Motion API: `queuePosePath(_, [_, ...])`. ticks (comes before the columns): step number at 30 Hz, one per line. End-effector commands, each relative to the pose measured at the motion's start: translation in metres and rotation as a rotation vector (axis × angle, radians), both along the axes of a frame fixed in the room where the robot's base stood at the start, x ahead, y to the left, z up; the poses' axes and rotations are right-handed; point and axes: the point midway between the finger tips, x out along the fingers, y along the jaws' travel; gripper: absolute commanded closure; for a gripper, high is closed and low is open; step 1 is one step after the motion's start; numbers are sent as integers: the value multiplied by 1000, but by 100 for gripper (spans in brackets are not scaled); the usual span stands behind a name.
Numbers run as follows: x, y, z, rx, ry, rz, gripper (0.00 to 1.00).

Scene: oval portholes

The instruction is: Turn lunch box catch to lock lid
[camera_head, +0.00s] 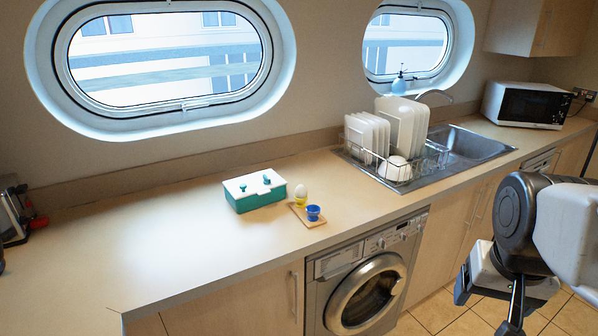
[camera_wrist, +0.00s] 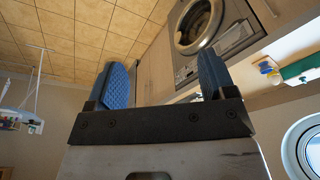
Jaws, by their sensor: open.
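The lunch box (camera_head: 257,194) stands on the worktop left of the middle, with a teal body and a white lid. The lid lies on top, with two small teal parts on it: one near its left front (camera_head: 243,187) and one near its right (camera_head: 266,179). Which of them is the catch, and how it is turned, is too small to tell. The box also shows at the right edge of the wrist view (camera_wrist: 300,68). My gripper (camera_head: 488,312) is in front of the counter at the lower right, far from the box. Its blue-padded fingers (camera_wrist: 162,80) are apart and empty.
A small board (camera_head: 307,221) with an egg in a yellow cup (camera_head: 301,196) and a blue cup (camera_head: 313,212) lies right of the box. A dish rack (camera_head: 385,150) stands by the sink (camera_head: 475,147).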

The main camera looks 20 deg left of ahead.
Motion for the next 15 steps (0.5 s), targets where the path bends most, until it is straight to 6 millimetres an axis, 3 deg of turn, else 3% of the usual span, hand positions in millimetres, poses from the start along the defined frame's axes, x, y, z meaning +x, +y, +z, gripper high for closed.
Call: queuePosePath(15, [113, 46, 47, 37, 38, -101, 23])
